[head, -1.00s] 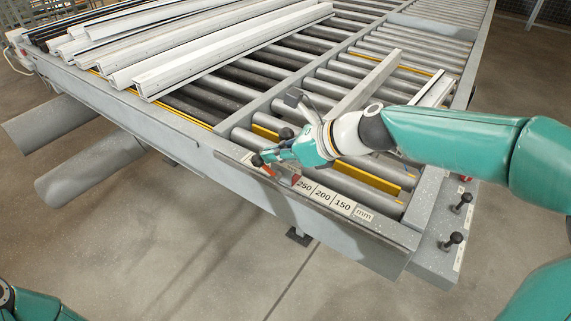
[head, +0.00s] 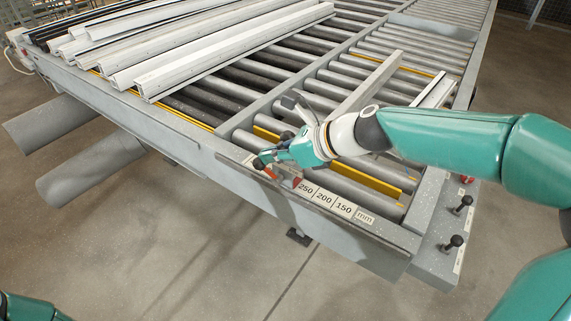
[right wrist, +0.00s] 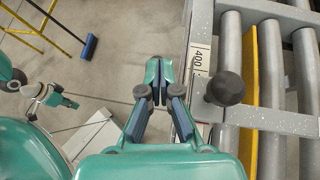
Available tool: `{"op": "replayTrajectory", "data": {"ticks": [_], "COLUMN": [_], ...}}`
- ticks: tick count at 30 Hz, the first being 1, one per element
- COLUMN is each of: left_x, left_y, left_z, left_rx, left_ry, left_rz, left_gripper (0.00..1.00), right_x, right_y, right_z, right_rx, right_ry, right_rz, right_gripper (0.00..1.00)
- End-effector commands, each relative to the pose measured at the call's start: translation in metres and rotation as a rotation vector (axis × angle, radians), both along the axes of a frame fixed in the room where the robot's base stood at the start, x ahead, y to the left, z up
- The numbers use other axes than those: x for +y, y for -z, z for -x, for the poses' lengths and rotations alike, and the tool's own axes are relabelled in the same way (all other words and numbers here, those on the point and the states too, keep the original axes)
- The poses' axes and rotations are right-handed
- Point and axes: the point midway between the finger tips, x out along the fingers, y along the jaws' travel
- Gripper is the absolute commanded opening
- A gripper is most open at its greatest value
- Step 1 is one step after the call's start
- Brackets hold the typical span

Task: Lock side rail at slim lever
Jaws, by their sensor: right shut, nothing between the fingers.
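My right gripper (head: 270,159) is shut with nothing between its fingers, at the near edge of the roller bench above the size scale (head: 325,197). In the right wrist view its fingertips (right wrist: 157,86) point ahead, just left of a black ball-knobbed lever (right wrist: 228,88), with a visible gap. In the head view a dark knob (head: 286,135) shows behind the gripper, and another dark knob (head: 258,163) at its tip. Whether the tip touches that one is unclear. A grey rail (head: 372,82) lies across the rollers. My left gripper (right wrist: 64,101) is small in the right wrist view.
Several pale profiles (head: 200,52) lie on the bench at the upper left. Two knobbed levers (head: 453,242) stand on the right corner plate. A yellow strip (head: 365,179) runs between the rollers. The floor in front is mostly clear.

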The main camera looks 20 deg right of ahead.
Motion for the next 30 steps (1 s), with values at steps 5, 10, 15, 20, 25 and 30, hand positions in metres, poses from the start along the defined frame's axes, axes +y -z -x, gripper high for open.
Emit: {"op": "replayTrajectory", "data": {"ticks": [5,10,15,20,25,30], "left_x": [0.000,0.000,0.000,0.000,0.000,0.000], "left_y": [-0.014,-0.021,-0.025,-0.027,-0.027,-0.027], "left_z": [0.000,0.000,0.000,0.000,0.000,0.000], "left_rx": [0.000,0.000,0.000,0.000,0.000,0.000], "left_ry": [0.000,0.000,0.000,0.000,0.000,0.000], "left_rz": [0.000,0.000,0.000,0.000,0.000,0.000], "left_gripper": [0.00,0.00,0.00,0.00,0.00,0.00], "right_x": [-0.016,-0.028,-0.037,-0.042,-0.043,-0.043], "right_y": [-0.016,-0.047,-0.079,-0.099,-0.108,-0.109], "right_z": [0.010,0.018,0.024,0.027,0.029,0.029], "right_rx": [-0.001,-0.006,-0.007,-0.004,-0.001,-0.001], "right_ry": [-0.002,-0.005,-0.006,-0.011,-0.013,-0.014], "right_rz": [0.000,0.001,0.000,0.001,0.000,0.000], "right_gripper": [0.00,0.00,0.00,0.00,0.00,0.00]}}
